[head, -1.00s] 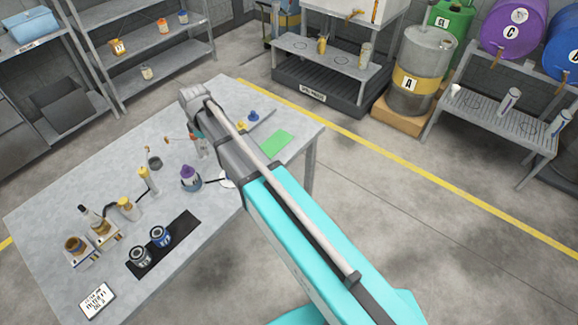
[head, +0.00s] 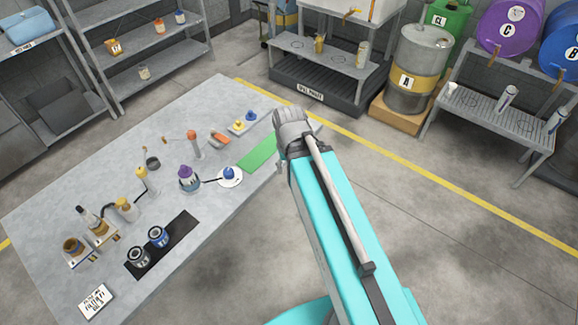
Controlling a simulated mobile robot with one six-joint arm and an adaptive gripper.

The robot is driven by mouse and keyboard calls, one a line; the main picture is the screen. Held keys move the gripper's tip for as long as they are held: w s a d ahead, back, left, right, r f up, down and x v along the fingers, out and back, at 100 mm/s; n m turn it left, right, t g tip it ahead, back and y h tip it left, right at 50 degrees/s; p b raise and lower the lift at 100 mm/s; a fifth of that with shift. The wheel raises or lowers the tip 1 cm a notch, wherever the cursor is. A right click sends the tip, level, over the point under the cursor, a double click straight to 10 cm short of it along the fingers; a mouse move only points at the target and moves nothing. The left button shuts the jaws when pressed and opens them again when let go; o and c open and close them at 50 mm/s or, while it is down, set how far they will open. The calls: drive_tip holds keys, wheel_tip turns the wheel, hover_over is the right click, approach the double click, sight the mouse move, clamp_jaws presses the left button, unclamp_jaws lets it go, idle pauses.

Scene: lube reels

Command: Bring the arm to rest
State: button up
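My turquoise arm (head: 335,210) rises from the bottom right of the head view and ends in a grey joint at the table's right edge. My gripper is not visible; the arm's own end hides it or it lies out of sight beyond. The grey table (head: 105,165) fills the left half of the view. On it stand a purple-topped bottle (head: 188,179), a white disc with a blue-topped piece (head: 229,175), an orange-topped item (head: 194,142) and a green mat (head: 258,152). The mat's right end lies close to the arm.
Two dark cans (head: 158,237) stand on a black mat at the table's front. Metal shelves (head: 145,50) stand behind. A drum marked A (head: 418,70) and a bench rack (head: 495,115) are at the back right. The floor right of the arm is clear.

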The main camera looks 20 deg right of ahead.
drive_tip(key=shift+f+b, duration=0.9)
idle(0.8)
